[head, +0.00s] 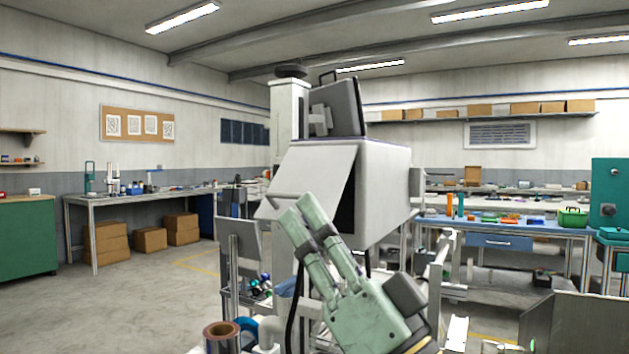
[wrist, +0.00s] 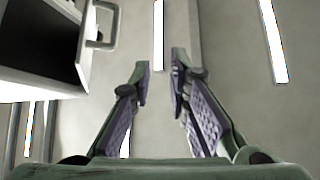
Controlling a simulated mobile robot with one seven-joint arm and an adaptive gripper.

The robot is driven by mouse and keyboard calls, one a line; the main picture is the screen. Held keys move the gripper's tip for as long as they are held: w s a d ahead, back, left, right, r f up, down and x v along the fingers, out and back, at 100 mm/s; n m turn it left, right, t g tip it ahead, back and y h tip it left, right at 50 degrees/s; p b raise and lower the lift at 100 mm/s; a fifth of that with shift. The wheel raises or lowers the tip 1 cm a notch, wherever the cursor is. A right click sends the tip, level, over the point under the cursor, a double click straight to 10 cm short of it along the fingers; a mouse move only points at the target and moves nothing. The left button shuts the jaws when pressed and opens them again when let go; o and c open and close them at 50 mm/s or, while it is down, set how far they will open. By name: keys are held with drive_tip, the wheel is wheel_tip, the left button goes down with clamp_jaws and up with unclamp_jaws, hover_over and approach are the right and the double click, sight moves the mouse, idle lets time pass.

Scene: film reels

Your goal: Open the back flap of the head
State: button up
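The head is a large grey-white box (head: 385,190) on a stand in the middle of the head view. Its back flap (head: 312,172) hangs from the top edge and stands tilted outward to the left, with a dark gap beneath it. A bar handle (head: 290,195) sits at the flap's lower edge. My green gripper (head: 299,207) is close in front of the flap, fingers pointing up. In the wrist view my gripper (wrist: 161,68) has its fingers apart with nothing between them. A handle (wrist: 112,26) and a dark opening (wrist: 40,35) show at upper left, apart from the fingers.
A tall white column (head: 285,125) and a dark screen-like panel (head: 345,108) rise behind the box. A grey panel (head: 240,250) stands left of my arm. A blue workbench (head: 500,232) is at right. Open floor (head: 150,300) lies at left.

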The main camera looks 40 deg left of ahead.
wheel_tip(320, 180, up, 6)
drive_tip(key=shift+r, duration=0.25)
drive_tip(key=shift+c, duration=0.2)
